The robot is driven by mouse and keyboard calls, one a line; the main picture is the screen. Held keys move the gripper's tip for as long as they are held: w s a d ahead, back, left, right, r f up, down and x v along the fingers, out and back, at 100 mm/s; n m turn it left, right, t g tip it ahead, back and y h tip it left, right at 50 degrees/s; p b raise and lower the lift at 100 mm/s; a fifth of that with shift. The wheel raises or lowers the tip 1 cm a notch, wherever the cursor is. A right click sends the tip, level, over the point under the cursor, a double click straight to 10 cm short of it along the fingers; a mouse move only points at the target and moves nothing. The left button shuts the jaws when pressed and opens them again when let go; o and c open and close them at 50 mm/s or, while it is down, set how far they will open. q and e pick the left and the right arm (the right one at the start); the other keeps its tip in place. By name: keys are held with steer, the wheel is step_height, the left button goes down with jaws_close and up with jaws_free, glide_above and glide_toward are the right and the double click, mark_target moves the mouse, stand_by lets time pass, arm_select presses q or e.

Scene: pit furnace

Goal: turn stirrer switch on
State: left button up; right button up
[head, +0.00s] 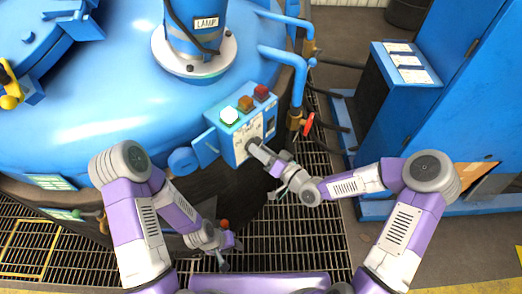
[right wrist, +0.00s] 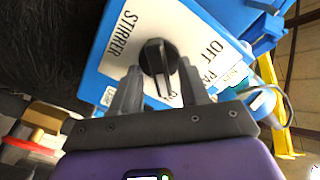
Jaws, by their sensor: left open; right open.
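The stirrer switch is a black rotary knob (right wrist: 158,57) on a white plate marked STIRRER (right wrist: 128,32), with OFF at the upper right. A partly hidden label that looks like ON is at the lower edge. In the head view the blue switch box (head: 232,142) is on the side of the blue furnace. My right gripper (head: 256,145) is at its front face; in the right wrist view its open fingers (right wrist: 158,85) are on either side of the knob's lower part. I cannot tell whether they touch it. My left gripper (head: 230,254) is open and empty, low above the grating.
Green, amber and red buttons (head: 245,103) top the box. A red-handled valve (head: 307,124) and blue pipes are just right of it. A blue cabinet (head: 450,110) stands at the right. Dark grating (head: 290,235) covers the floor. A red ball (head: 224,224) is close to my left gripper.

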steer(key=p+v, duration=0.1)
steer(key=v, duration=0.6)
steer(key=shift+s+d, duration=0.15)
steer(key=shift+d, duration=0.05)
stand_by(0.3)
steer(key=s+f+m+g+h, duration=0.1)
steer(key=s+f+g+h, duration=0.25)
steer(key=f, duration=0.45)
steer(key=s+f+m+g+h, duration=0.1)
steer(key=s+f+g+h, duration=0.2)
steer(key=f, duration=0.6)
steer(key=s+d+f+g+h, duration=0.2)
steer(key=s+f+g, duration=0.3)
steer(key=s, duration=0.6)
steer(key=shift+d+f+m, duration=0.3)
steer(key=shift+d+f, duration=0.3)
steer(key=shift+f, duration=0.3)
steer(key=shift+g, duration=0.25)
